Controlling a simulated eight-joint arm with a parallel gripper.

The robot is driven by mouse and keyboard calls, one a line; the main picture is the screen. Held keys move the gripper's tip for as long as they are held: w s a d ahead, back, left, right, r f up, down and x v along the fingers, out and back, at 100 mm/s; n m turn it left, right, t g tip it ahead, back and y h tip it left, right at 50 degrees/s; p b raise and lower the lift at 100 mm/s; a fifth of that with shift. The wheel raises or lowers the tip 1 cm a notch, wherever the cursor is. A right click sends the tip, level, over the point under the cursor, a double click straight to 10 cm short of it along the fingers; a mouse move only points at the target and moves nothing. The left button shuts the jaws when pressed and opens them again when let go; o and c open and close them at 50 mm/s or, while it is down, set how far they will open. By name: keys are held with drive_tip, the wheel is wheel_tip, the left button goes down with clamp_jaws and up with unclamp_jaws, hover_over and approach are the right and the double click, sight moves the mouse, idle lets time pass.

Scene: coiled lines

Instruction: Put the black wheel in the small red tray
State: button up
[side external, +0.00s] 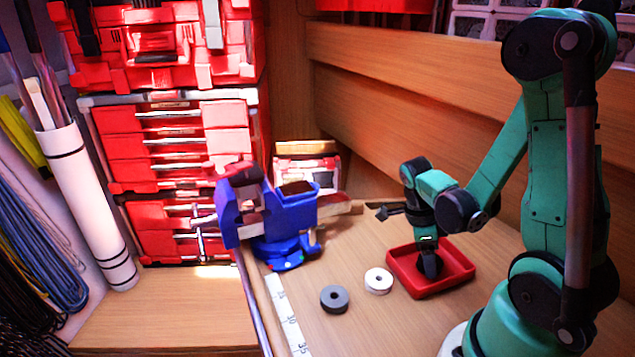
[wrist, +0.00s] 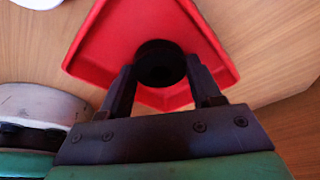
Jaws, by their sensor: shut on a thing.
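The small red tray (side external: 461,275) lies on the wooden bench in front of my arm. My gripper (side external: 430,266) points down over the inside of the tray. In the wrist view my gripper (wrist: 160,82) has its two fingers on either side of the black wheel (wrist: 160,62), shut on it. The red tray (wrist: 110,38) is behind and around the wheel there. In the side view the wheel is dark against the dark fingers and hard to make out. I cannot tell whether it touches the tray floor.
A white wheel (side external: 378,280) and a grey wheel (side external: 334,298) lie on the bench left of the tray. A blue vise (side external: 283,215) stands at the bench's left edge. A ruler strip (side external: 288,315) runs along the front left. The wooden back wall rises behind the tray.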

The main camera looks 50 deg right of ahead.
drive_tip(key=o, duration=1.3)
drive_tip(key=shift+c, duration=0.2)
drive_tip(key=shift+r, duration=0.1)
drive_tip(key=v, duration=1.2)
drive_tip(key=w+a+n+t, duration=0.3)
drive_tip(key=a+n+t, duration=0.2)
drive_tip(key=n, duration=1)
drive_tip(key=w+a+r+n+t+y, duration=0.1)
drive_tip(key=w+a+n+t, duration=0.3)
drive_tip(key=n, duration=1.1)
drive_tip(key=a+t, duration=0.1)
drive_tip(key=a, duration=0.2)
drive_tip(key=shift+a+n+y, duration=0.2)
drive_tip(key=shift+n+y, duration=0.1)
